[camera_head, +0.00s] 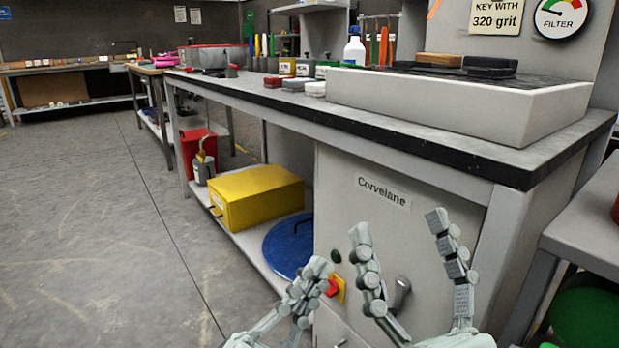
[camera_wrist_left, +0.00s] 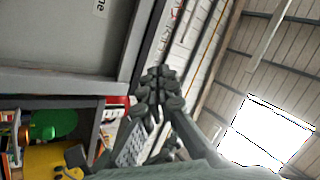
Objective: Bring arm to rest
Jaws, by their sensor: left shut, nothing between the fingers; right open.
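My left gripper (camera_head: 318,270) is low in the head view, in front of the grey cabinet under the workbench. Its fingers are together with nothing between them. It also shows in the left wrist view (camera_wrist_left: 158,85), where its closed fingers point up the picture. My right gripper (camera_head: 401,228) is to the right of it in the head view, with its two fingers spread wide and empty. Both grippers are in front of the cabinet door (camera_head: 375,185) marked "Corvelane". I cannot tell how far they are from the door.
The long workbench (camera_head: 420,140) carries a pale tray (camera_head: 450,108), a white bottle (camera_head: 354,50) and several tins. A yellow box (camera_head: 256,195) and a blue round lid (camera_head: 285,245) sit on its lower shelf. Another bench (camera_head: 590,220) stands at right. The floor (camera_head: 90,220) at left is clear.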

